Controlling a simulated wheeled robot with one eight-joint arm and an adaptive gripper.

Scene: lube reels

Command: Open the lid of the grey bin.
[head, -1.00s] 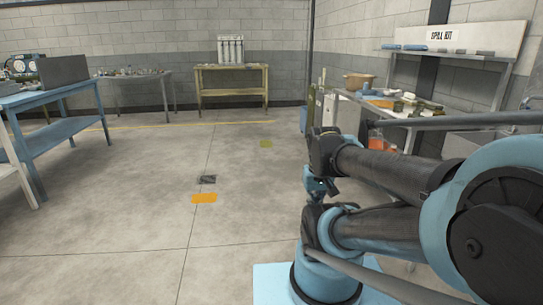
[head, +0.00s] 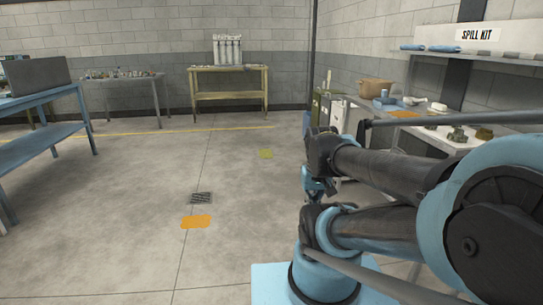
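My arm is folded in front of me at the right. My gripper (head: 318,188) hangs at the folded arm's far end, small and partly hidden, well short of the containers. I cannot tell whether its fingers are open or shut.
The right bench (head: 462,142) carries a tan pot (head: 376,88) and several small items, under a spill kit shelf (head: 455,52). A blue table (head: 40,150) stands at the left, with a grey table (head: 125,80) and a yellow bench (head: 228,72) behind.

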